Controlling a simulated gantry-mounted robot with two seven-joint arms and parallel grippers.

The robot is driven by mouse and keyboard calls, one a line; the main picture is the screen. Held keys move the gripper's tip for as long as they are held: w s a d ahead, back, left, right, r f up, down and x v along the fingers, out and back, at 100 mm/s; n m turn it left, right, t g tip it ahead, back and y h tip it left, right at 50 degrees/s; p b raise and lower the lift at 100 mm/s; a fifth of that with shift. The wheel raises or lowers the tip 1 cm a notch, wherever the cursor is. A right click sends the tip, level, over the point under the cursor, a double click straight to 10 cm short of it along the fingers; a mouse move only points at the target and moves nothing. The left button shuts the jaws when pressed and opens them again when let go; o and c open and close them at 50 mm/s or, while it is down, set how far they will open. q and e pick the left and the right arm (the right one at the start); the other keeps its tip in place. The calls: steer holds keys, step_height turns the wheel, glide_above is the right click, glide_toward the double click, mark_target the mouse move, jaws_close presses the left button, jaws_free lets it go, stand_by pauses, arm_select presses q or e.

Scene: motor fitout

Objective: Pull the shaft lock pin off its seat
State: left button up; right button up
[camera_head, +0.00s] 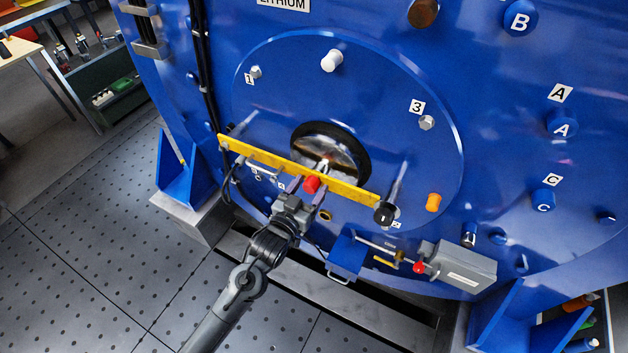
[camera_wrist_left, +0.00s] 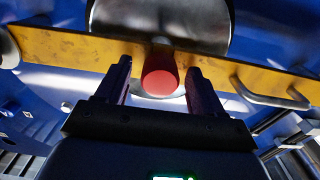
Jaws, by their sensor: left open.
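The shaft lock pin appears as a red round head (camera_head: 311,184) at the middle of a yellow bar (camera_head: 255,155). The bar slopes across the dark shaft opening (camera_head: 330,150) of the blue motor face. My left gripper (camera_head: 304,193) is just in front of the bar, at the red head. In the left wrist view its two fingers (camera_wrist_left: 159,85) are open, one on each side of the red head (camera_wrist_left: 160,83), with gaps between. The pin's seat is hidden behind the head and bar. My right gripper is not in view.
Below right are a grey box (camera_head: 462,268) and a small red knob (camera_head: 419,267). Open perforated floor (camera_head: 95,250) lies at left.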

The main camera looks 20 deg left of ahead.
arm_select(q)
steer(key=shift+p, duration=0.4)
steer(key=shift+c, duration=0.5)
jaws_close()
steer(key=shift+s+r, duration=0.1)
steer(key=shift+s, duration=0.1)
steer(key=shift+s+a+p, duration=0.15)
steer(key=shift+s+p, duration=0.4)
steer(key=shift+s, duration=0.2)
steer(key=shift+s+a+p, duration=0.1)
steer(key=shift+s+p, duration=0.45)
steer(key=shift+s, duration=0.2)
steer(key=shift+s+a+p, duration=0.2)
steer(key=shift+s+p, duration=0.55)
steer(key=shift+s, duration=0.5)
